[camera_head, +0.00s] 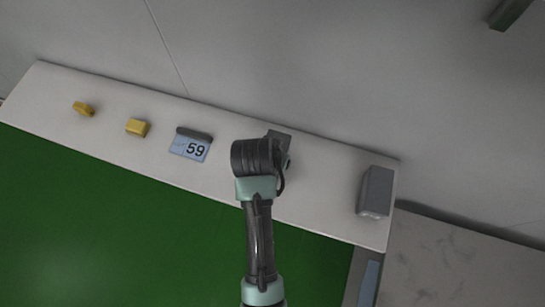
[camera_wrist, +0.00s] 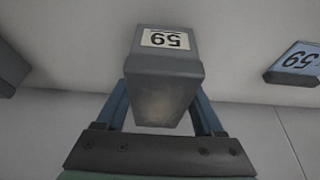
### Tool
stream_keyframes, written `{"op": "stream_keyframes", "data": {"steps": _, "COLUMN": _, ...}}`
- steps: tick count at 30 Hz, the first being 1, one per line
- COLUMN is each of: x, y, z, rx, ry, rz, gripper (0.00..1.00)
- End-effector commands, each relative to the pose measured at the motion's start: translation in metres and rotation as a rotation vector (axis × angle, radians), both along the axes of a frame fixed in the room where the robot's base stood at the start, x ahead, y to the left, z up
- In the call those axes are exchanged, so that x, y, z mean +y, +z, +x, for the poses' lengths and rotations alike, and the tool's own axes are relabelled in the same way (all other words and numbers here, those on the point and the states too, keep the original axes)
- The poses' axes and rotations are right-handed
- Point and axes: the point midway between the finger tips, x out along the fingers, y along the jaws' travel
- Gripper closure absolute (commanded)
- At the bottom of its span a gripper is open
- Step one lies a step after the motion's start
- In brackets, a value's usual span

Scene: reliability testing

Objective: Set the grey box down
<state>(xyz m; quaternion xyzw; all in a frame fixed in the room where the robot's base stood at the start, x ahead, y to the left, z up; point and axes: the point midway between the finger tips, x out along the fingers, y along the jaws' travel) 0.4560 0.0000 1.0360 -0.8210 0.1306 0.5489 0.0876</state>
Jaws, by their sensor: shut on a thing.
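The grey box (camera_wrist: 165,68) with a white "59" label is between the two blue fingers of my gripper (camera_wrist: 162,95) in the wrist view. The gripper is shut on its sides. In the head view my gripper (camera_head: 268,158) is over the middle of the white shelf (camera_head: 325,170), and my wrist hides most of the box; a grey part of it (camera_head: 281,136) shows behind. I cannot tell whether the box touches the shelf. A blue "59" card (camera_head: 190,148) with a dark bar at its back lies left of my gripper; the wrist view shows it at right (camera_wrist: 296,62).
Another grey box (camera_head: 376,191) stands near the shelf's right end. A yellow block (camera_head: 137,127) and a smaller yellow piece (camera_head: 83,108) lie at left. A wall runs along the back edge and a green surface (camera_head: 130,215) lies in front. Clear shelf lies right of my gripper.

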Motion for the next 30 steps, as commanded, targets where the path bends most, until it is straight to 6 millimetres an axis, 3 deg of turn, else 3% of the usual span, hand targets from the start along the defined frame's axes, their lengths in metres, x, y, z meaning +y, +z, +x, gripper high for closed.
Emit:
{"op": "stream_keyframes", "data": {"steps": 5, "x": 0.000, "y": -0.018, "z": 0.000, "rx": -0.002, "ry": 0.000, "rz": 0.000, "gripper": 1.00}}
{"op": "stream_keyframes", "data": {"steps": 16, "x": 0.000, "y": -0.023, "z": 0.001, "rx": -0.003, "ry": 0.001, "rz": 0.000, "gripper": 1.00}}
{"op": "stream_keyframes", "data": {"steps": 17, "x": 0.000, "y": -0.023, "z": 0.000, "rx": 0.000, "ry": 0.001, "rz": 0.001, "gripper": 0.27}}
{"op": "stream_keyframes", "data": {"steps": 18, "x": 0.000, "y": -0.023, "z": 0.000, "rx": 0.000, "ry": 0.001, "rz": 0.000, "gripper": 0.20}}
{"op": "stream_keyframes", "data": {"steps": 21, "x": 0.000, "y": -0.023, "z": 0.000, "rx": 0.000, "ry": 0.001, "rz": 0.000, "gripper": 0.02}}
{"op": "stream_keyframes", "data": {"steps": 30, "x": 0.000, "y": -0.022, "z": 0.000, "rx": 0.000, "ry": 0.001, "rz": 0.001, "gripper": 0.01}}
